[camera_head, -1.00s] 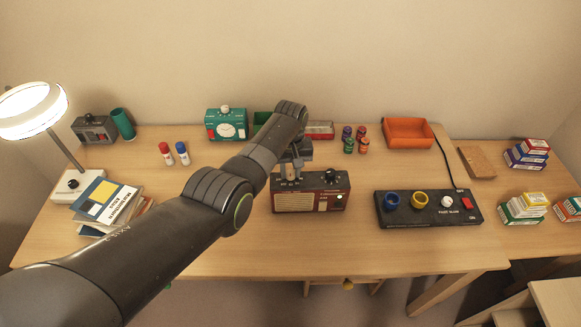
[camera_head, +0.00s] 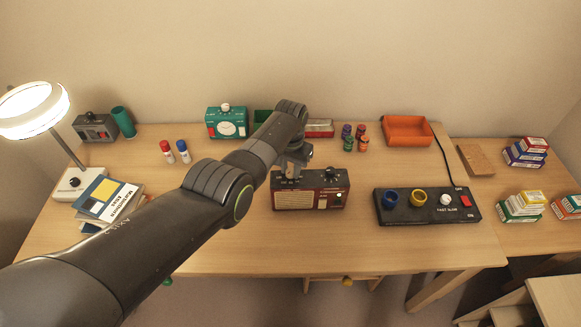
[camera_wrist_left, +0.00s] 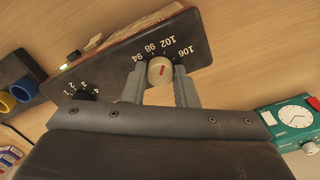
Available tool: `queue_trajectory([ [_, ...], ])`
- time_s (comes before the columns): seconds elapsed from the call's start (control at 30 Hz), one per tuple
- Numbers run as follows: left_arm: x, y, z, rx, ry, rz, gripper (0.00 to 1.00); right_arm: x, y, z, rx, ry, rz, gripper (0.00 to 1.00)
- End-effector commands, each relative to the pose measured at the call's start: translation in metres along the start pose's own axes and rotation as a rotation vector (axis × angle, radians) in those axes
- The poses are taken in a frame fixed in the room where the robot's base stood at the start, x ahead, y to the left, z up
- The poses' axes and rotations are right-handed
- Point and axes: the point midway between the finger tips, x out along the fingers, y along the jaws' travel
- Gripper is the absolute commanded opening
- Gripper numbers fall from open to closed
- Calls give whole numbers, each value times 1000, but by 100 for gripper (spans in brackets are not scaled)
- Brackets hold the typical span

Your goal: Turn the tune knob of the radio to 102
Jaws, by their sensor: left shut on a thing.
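The radio (camera_head: 322,198) is a dark red box with a pale speaker grille, standing on the desk. Its dark top panel (camera_wrist_left: 118,68) shows in the left wrist view. The cream tune knob (camera_wrist_left: 160,71) there has a short red mark pointing up and slightly right, roughly towards 102 on the printed scale; the exact reading is hard to tell. My left gripper (camera_wrist_left: 160,84) is shut on the knob, one finger on each side. In the head view the left gripper (camera_head: 291,176) is over the radio's left part and hides the knob. My right gripper is not in view.
A second black knob (camera_wrist_left: 86,95) with a small number scale sits on the radio's top. A black control box (camera_head: 428,207) stands to the right, a teal timer (camera_head: 227,123) behind left. Books (camera_head: 106,203) and a lamp are at left. Bare desk lies in front.

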Motion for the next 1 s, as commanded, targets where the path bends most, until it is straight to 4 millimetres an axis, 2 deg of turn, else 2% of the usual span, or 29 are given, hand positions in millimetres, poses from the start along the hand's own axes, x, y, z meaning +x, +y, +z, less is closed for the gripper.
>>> queue_trajectory([
  [0.4,-1,0,-1,5,3,-1,3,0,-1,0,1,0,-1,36],
  [0.43,-1,0,-1,5,4,-1,28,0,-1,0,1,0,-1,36],
  [0.6,-1,0,-1,5,3,-1,48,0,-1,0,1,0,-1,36],
  [0.87,-1,0,0,5,1,0,48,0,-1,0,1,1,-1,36],
  [1.0,-9,0,-1,5,2,0,48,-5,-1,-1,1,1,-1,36],
])
